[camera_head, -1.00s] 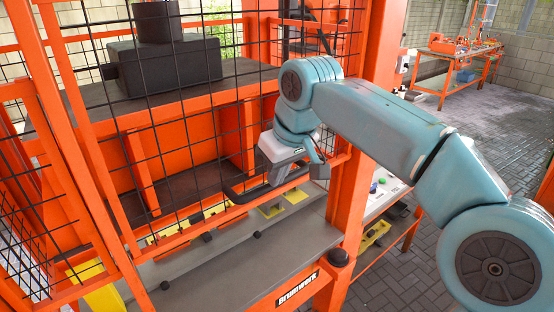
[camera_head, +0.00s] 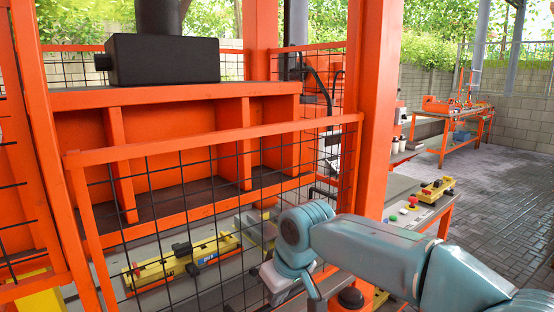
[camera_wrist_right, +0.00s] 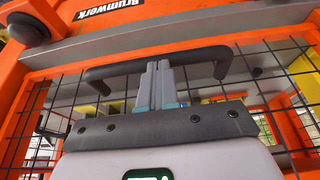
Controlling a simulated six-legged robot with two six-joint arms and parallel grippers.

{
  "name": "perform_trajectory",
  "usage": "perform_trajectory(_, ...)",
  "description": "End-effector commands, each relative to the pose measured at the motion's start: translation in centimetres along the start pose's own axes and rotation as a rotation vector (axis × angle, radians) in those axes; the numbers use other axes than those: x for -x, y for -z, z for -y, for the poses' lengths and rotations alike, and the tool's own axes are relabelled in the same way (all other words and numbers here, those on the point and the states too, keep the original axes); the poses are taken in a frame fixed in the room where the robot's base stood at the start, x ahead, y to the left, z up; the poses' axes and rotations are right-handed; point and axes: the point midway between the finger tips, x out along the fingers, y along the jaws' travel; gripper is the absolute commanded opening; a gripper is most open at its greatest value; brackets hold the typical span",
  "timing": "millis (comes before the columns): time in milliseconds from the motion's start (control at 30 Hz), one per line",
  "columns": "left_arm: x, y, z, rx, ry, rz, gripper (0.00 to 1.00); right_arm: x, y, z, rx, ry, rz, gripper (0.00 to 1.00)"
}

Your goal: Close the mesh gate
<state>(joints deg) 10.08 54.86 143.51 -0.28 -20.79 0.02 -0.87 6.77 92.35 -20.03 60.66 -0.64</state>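The mesh gate (camera_head: 215,140) has an orange frame and black wire mesh, and its top bar crosses the press opening partway up. The space above that bar is open. The gate's black handle (camera_wrist_right: 110,72) shows in the wrist view. My right gripper (camera_wrist_right: 158,68) has its grey fingers together, crossing the handle at its middle; they look in contact with it rather than clamped around it. In the head view my right gripper (camera_head: 290,287) is low at the gate's front, and the handle is hidden or out of frame there. My left gripper is not in view.
Orange posts (camera_head: 375,110) flank the opening. A dark block (camera_head: 163,58) sits above the orange press beam. A yellow tool (camera_head: 185,262) lies on the bed behind the mesh. A button panel (camera_head: 408,212) is at right, with paved floor (camera_head: 500,170) beyond.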

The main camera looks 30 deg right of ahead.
Motion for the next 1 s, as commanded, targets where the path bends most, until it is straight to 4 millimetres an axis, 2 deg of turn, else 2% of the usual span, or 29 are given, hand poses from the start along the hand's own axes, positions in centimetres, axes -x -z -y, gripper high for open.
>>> perform_trajectory(33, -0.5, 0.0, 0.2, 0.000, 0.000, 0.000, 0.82, -0.6, -0.2, 0.0, 0.000, 0.000, 0.000, 0.00)
perform_trajectory(167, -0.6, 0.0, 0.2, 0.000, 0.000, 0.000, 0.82, -1.0, -0.4, 0.0, 0.000, 0.000, 0.002, 0.00)
perform_trajectory(633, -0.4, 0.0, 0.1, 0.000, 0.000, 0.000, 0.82, -1.0, -0.6, 0.1, 0.001, 0.002, 0.015, 0.00)
perform_trajectory(767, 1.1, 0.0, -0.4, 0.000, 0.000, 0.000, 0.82, 0.6, 0.1, 0.0, 0.001, 0.001, 0.011, 0.00)
perform_trajectory(933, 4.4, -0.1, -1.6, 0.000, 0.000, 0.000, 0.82, 4.5, 1.7, -0.1, 0.001, -0.001, -0.007, 0.00)
perform_trajectory(1000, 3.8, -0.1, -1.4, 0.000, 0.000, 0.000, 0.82, 5.9, 1.4, -0.1, 0.000, -0.002, -0.013, 0.00)
